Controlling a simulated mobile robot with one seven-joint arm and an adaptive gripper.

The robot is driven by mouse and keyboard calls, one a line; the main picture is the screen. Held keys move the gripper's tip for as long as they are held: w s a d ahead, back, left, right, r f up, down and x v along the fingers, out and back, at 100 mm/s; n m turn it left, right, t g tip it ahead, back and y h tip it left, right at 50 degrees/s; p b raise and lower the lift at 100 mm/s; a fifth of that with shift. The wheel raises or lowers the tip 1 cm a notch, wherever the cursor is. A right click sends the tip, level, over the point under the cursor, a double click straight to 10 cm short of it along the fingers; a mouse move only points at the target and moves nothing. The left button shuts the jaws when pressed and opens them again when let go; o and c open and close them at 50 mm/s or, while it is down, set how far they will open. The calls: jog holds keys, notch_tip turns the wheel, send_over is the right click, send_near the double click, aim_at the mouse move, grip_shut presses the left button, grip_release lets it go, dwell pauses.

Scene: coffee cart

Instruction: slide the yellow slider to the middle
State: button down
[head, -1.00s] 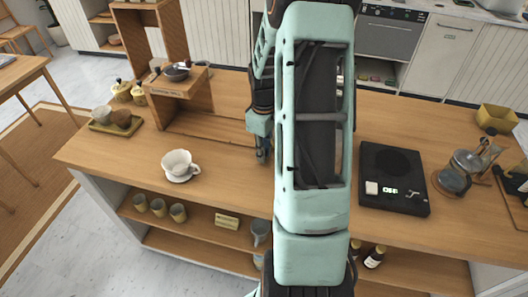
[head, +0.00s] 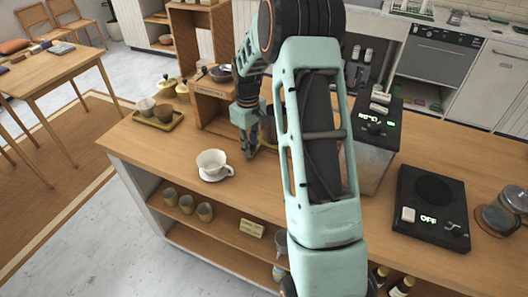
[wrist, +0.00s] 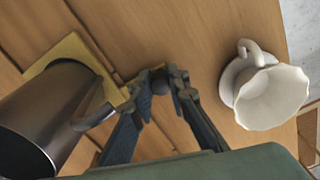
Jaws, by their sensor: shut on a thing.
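The yellow slider (wrist: 72,49) shows in the wrist view as a yellow plate with a small tab, on the wooden counter at left. A dark metal pitcher (wrist: 45,112) stands on it and hides much of the plate. My gripper (wrist: 160,78) has its fingertips together at the tab end of the slider, shut on it; the exact grip is partly hidden by the fingers. In the head view my gripper (head: 249,152) is low at the counter, right of the white cup, and the slider is mostly hidden behind my arm.
A white cup (head: 211,160) on a saucer stands close by, also in the wrist view (wrist: 270,95). A wooden stand (head: 208,108) is behind. A black-topped machine (head: 372,150) and a black scale (head: 432,205) are at right.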

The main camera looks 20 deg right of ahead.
jog(key=shift+w+a, duration=0.45)
jog(key=shift+w, duration=0.1)
jog(key=c, duration=1.8)
grip_release()
jog(key=shift+c, duration=0.2)
notch_tip(320, 180, up, 12)
